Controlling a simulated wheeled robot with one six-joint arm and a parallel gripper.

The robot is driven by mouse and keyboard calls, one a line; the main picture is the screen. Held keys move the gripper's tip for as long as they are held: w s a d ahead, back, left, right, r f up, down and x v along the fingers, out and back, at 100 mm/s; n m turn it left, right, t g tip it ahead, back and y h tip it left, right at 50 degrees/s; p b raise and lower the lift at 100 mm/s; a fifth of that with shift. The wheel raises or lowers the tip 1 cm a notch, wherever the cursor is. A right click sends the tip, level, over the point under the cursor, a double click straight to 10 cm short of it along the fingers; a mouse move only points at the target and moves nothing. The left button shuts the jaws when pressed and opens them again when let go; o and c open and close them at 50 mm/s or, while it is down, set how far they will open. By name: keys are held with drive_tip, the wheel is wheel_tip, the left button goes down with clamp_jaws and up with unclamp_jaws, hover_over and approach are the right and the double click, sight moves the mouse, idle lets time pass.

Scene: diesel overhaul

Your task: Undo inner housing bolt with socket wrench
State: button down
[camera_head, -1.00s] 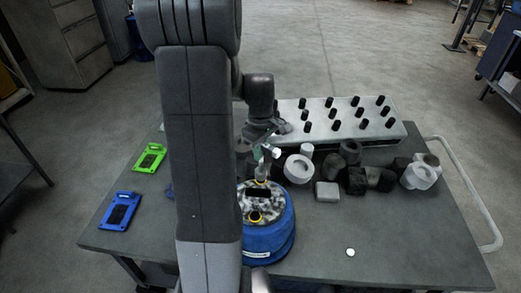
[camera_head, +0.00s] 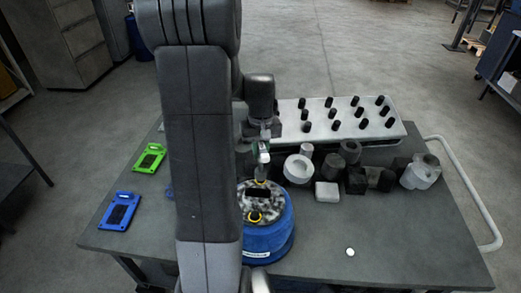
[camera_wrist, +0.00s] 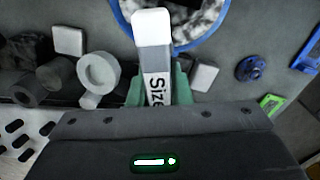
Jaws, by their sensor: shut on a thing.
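My gripper (camera_head: 262,150) is shut on the socket wrench (camera_wrist: 152,28), a pale bar with a grey body and a "Size" label, seen between the green fingertips (camera_wrist: 158,90) in the wrist view. The blue round housing (camera_head: 268,240) stands on the table below my gripper, with a mottled grey-white top, a dark slot and yellow rings. Its blue rim also shows at the top of the wrist view (camera_wrist: 122,18). The wrench's far end is above the housing's back part; I cannot tell whether it touches. I cannot make out the inner bolt. My arm hides the housing's left side.
A pale rack with several black pegs (camera_head: 345,122) stands at the back. Several grey and black parts, including a white ring (camera_head: 298,169) and a pale block (camera_head: 327,192), lie right of the housing. Green (camera_head: 150,158) and blue (camera_head: 120,211) trays lie left. The front right is mostly clear.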

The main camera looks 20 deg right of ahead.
drive_tip(key=m, duration=0.3)
drive_tip(key=shift+m, duration=0.4)
drive_tip(key=m, duration=0.4)
drive_tip(key=shift+m, duration=0.3)
drive_tip(key=m, duration=0.3)
drive_tip(key=shift+d+m, duration=0.1)
drive_tip(key=shift+m, duration=2.2)
